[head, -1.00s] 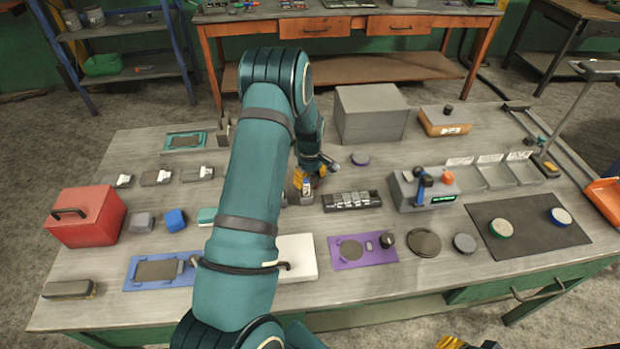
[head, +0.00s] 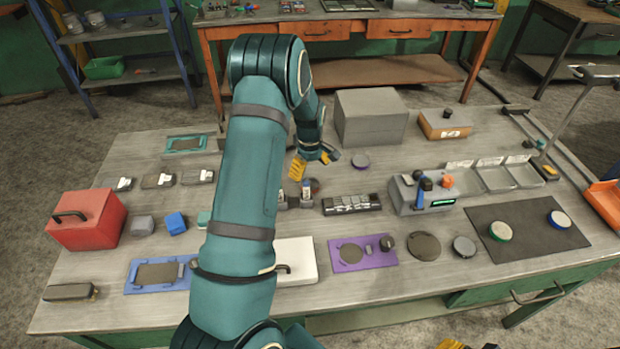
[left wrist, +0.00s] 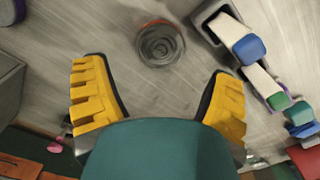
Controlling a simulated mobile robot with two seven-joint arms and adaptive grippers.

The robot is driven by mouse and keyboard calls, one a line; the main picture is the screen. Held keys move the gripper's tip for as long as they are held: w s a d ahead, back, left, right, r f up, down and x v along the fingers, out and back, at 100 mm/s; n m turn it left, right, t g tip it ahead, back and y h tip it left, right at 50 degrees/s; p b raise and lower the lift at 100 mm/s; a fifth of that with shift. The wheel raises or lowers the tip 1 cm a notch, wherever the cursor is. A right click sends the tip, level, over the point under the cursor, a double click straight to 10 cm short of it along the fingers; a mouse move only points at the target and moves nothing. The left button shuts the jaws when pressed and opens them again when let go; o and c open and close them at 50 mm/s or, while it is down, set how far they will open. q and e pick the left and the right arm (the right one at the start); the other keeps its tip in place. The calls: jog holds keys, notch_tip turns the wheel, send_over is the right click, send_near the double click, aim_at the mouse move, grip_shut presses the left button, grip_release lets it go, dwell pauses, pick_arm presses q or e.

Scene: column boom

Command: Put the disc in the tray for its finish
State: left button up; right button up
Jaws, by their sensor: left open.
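A grey round disc with a reddish rim (left wrist: 160,43) lies on the bench in the left wrist view, slightly blurred. Three grey trays with white labels (head: 493,178) stand at the back right; I cannot read the labels. Only yellow bits of my right gripper (head: 462,344) show at the bottom edge.
Green-rimmed (head: 500,231) and blue-rimmed (head: 560,218) discs lie on a black mat (head: 530,244). A large grey box (head: 370,117) stands behind. Grey holders with white tops (left wrist: 212,22) are close to the disc.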

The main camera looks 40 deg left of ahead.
aim_at(311, 184)
pick_arm(q)
notch_tip(311, 184, up, 6)
jog(key=shift+f, duration=0.1)
jog(key=shift+o, duration=1.4)
jog(key=shift+r, duration=0.25)
jog(key=f+m, duration=0.1)
jog(key=f, duration=0.3)
jog(key=f+m, duration=0.2)
jog(key=f, duration=0.2)
jog(key=f+m, duration=0.1)
jog(key=f, duration=0.3)
jog(key=shift+s+d+f, duration=0.1)
jog(key=shift+s+d, duration=0.05)
jog(key=shift+d, duration=0.1)
